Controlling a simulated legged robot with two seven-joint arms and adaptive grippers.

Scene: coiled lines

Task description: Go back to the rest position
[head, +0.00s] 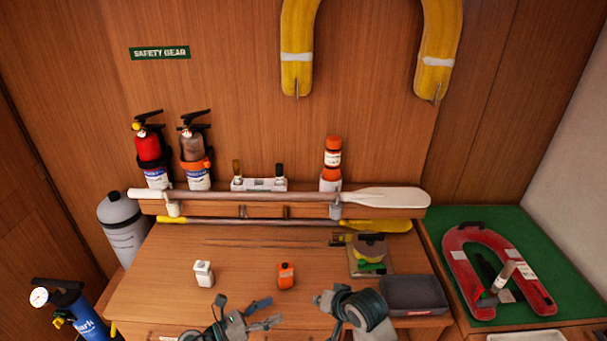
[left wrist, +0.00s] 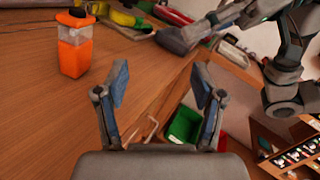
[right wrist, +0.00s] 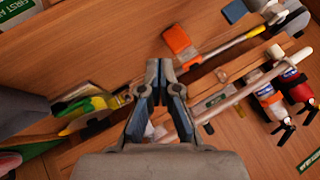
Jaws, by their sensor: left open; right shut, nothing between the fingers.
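My left gripper (head: 268,312) is over the front part of the wooden table in the head view. In the left wrist view its two fingers (left wrist: 160,82) stand apart with nothing between them. My right gripper (head: 322,301) is to its right, near the table's front. In the right wrist view its fingertips (right wrist: 160,66) are together and hold nothing. An orange lantern (head: 286,275) stands upright on the table behind the grippers. It also shows at the upper left of the left wrist view (left wrist: 73,52). Neither gripper touches it.
A white box-like item (head: 203,273) stands left of the lantern. A dark grey tray (head: 413,294) lies right of my right arm. Paddles (head: 385,197) rest along the back, below two extinguishers (head: 149,148). A red horseshoe float (head: 466,240) lies on a green surface at right. The table's middle is mostly clear.

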